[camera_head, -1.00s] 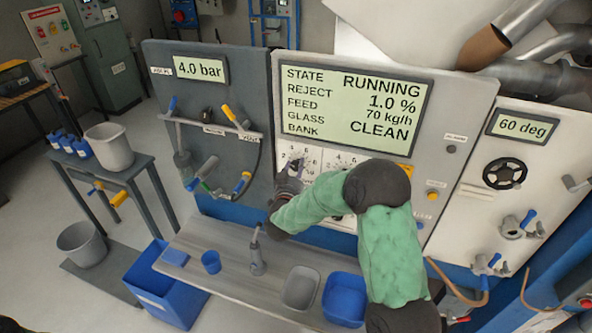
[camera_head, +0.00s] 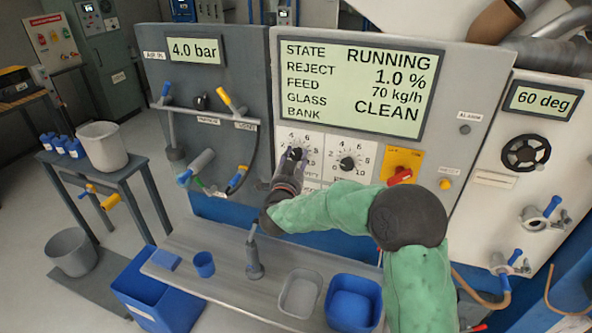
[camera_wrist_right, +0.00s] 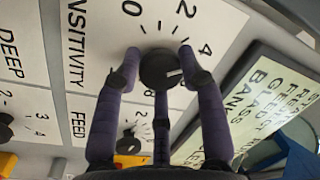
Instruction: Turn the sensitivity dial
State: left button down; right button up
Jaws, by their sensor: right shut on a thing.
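The sensitivity dial (camera_wrist_right: 160,68) is a round black knob on a white scale plate, with part of its lettering showing to its left in the right wrist view. In the head view the dial (camera_head: 295,154) is the left one of the two white dial plates below the screen. My right gripper (camera_wrist_right: 160,62) is shut on the knob, with purple fingers on both sides of it. It also shows in the head view (camera_head: 292,160). A white mark on the knob points right, roughly toward the 4 side. My left gripper is not seen.
The feed dial (camera_head: 347,163) and a red handle on a yellow plate (camera_head: 403,160) lie to the right. The screen (camera_head: 352,85) above reads RUNNING, reject 1.0 %. Below is a grey shelf (camera_head: 215,280) with a blue cup (camera_head: 204,265) and bins.

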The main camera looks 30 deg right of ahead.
jog(key=shift+w+a+f+m+b, duration=0.15)
jog(key=shift+f+m+b, duration=0.35)
jog(key=shift+m+b, duration=0.6)
jog(key=o, duration=1.1)
jog(key=shift+a, duration=0.1)
jog(key=shift+r, duration=0.3)
jog(key=v, duration=1.2)
jog(key=shift+o, duration=0.2)
